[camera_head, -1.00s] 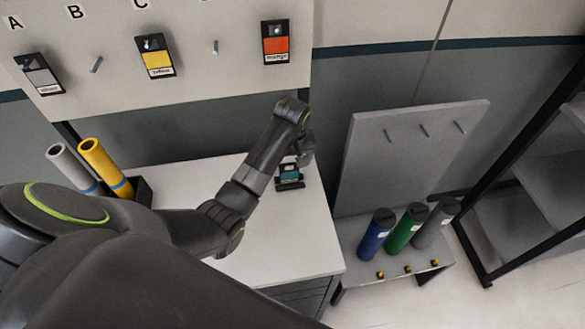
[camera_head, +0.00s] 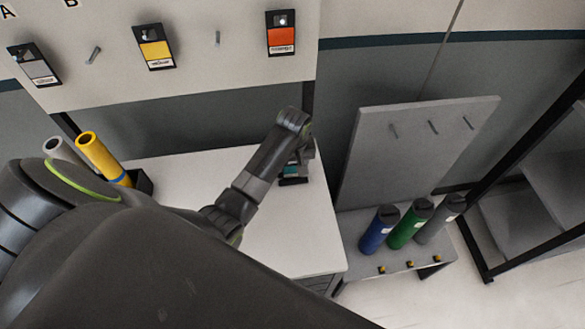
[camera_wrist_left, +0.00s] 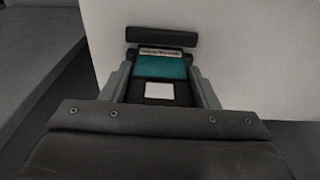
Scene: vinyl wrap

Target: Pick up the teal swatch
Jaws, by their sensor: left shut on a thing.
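The teal swatch (camera_wrist_left: 161,68) lies between the two fingers of my left gripper (camera_wrist_left: 162,80) in the left wrist view. It is a dark card with a teal block, a pale label strip and a white patch. My left gripper is shut on it. In the head view the swatch (camera_head: 291,170) shows as a small teal and dark patch at the right part of the white table, partly hidden by my left gripper (camera_head: 296,165). I cannot tell whether it is clear of the tabletop. My right gripper is not in view.
A pegboard holds grey (camera_head: 35,65), yellow (camera_head: 155,48) and orange (camera_head: 281,35) swatches, with bare pegs between. Grey and yellow rolls (camera_head: 103,158) stand at the table's left. Blue, green and grey rolls (camera_head: 409,225) stand on a low stand at right. The white table (camera_head: 290,235) is mostly clear.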

